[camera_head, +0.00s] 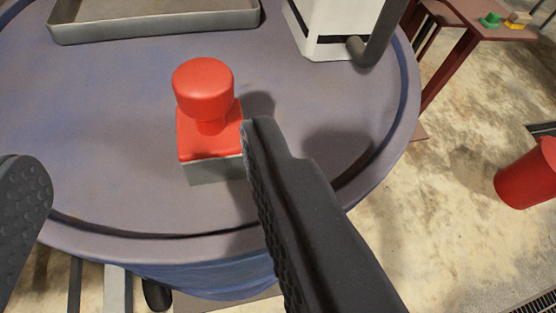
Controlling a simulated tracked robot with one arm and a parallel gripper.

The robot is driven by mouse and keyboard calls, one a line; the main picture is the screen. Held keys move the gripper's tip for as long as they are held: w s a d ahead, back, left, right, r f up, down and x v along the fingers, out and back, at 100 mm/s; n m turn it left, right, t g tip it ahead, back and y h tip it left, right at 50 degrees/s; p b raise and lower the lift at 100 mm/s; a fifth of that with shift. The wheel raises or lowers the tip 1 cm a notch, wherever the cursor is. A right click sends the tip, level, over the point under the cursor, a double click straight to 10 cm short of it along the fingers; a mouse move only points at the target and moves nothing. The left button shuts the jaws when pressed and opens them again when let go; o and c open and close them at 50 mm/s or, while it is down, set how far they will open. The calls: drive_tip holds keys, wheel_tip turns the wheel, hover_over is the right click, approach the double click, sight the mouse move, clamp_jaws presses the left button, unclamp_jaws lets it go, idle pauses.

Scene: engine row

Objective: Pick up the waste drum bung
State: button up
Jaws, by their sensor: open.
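A red piece with a round knob (204,90) on a square red and grey base stands upright on the round blue-grey drum top (110,150). It is the only bung-like thing in view, but I cannot tell for sure that it is the waste drum bung. My gripper (142,148) is open and empty, with its two dark fingers wide apart. The red piece appears between the fingers, much closer to the right one. The right fingertip overlaps the right edge of the base in the picture; I cannot tell whether they touch.
A shallow metal tray (150,29) lies at the back of the drum top. A white box-like container (325,38) with a dark grey handle stands at the back right. A brown table (480,30) is behind.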

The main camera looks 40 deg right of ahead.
sight(200, 110)
drive_tip(key=shift+w+d+f+p, duration=0.3)
drive_tip(key=shift+w+d+f, duration=0.3)
drive_tip(key=shift+w+f, duration=0.45)
drive_tip(key=shift+w+d+f+p, duration=0.25)
drive_tip(key=shift+w+d+f, duration=0.45)
drive_tip(key=shift+w, duration=0.5)
drive_tip(key=shift+w+d+f+p, duration=0.3)
drive_tip(key=shift+w+d+f, duration=0.15)
drive_tip(key=shift+w+f, duration=0.65)
drive_tip(key=shift+d+p+x, duration=0.2)
drive_tip(key=shift+p+x, duration=0.4)
drive_tip(key=shift+x, duration=2)
drive_tip(key=shift+s+f, duration=0.1)
drive_tip(key=c, duration=1.1)
